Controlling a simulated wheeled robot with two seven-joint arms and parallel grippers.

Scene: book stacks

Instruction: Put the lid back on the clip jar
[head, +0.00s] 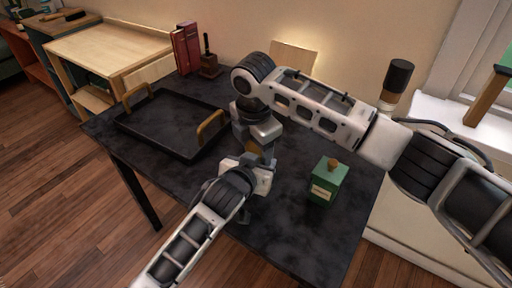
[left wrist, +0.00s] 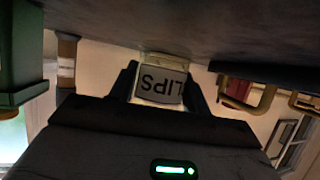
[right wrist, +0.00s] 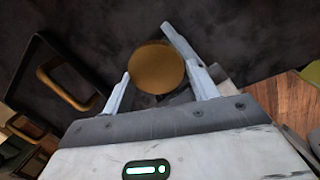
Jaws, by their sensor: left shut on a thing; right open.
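The round brown lid (right wrist: 157,68) shows from above in the right wrist view, between the fingertips of my open right gripper (right wrist: 160,78). In the head view my right gripper (head: 260,138) points down directly over the left one. The lid hides the jar's mouth, and I cannot tell how well it is seated. In the head view the grippers mostly hide the jar and lid.
A black tray (head: 128,122) with wooden handles lies at the left of the dark table (head: 290,235). A green box (head: 327,184) with a knob stands at the right. Red books (head: 187,48) and a stamp holder (head: 209,65) stand at the back. The front right of the table is clear.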

